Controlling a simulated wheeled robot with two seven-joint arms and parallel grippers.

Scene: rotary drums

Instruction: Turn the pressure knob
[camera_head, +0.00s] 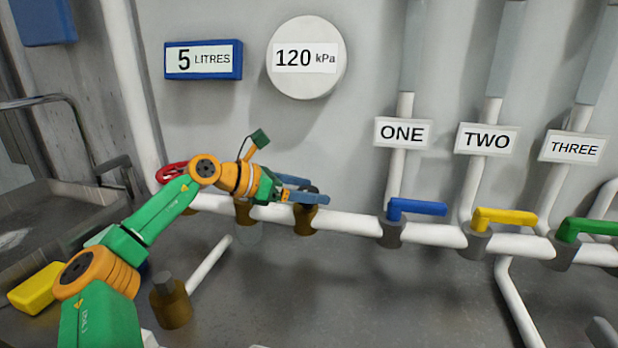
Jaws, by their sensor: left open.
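A dark knob (312,190) stands on a brass fitting (304,222) on the white pipe, below the round white gauge (307,57) reading 120 kPa. My left gripper (308,189) reaches in from the left, its two blue fingers apart. The fingertips are at the knob, one on its far side and one on its near side. The fingers partly hide the knob, and I cannot tell whether they touch it. My right gripper is not in view.
A red handwheel (171,173) is behind my left arm. Blue (417,207), yellow (505,218) and green (590,228) valve levers sit along the pipe to the right, under signs ONE, TWO and THREE. A blue-framed display (203,60) reads 5 litres.

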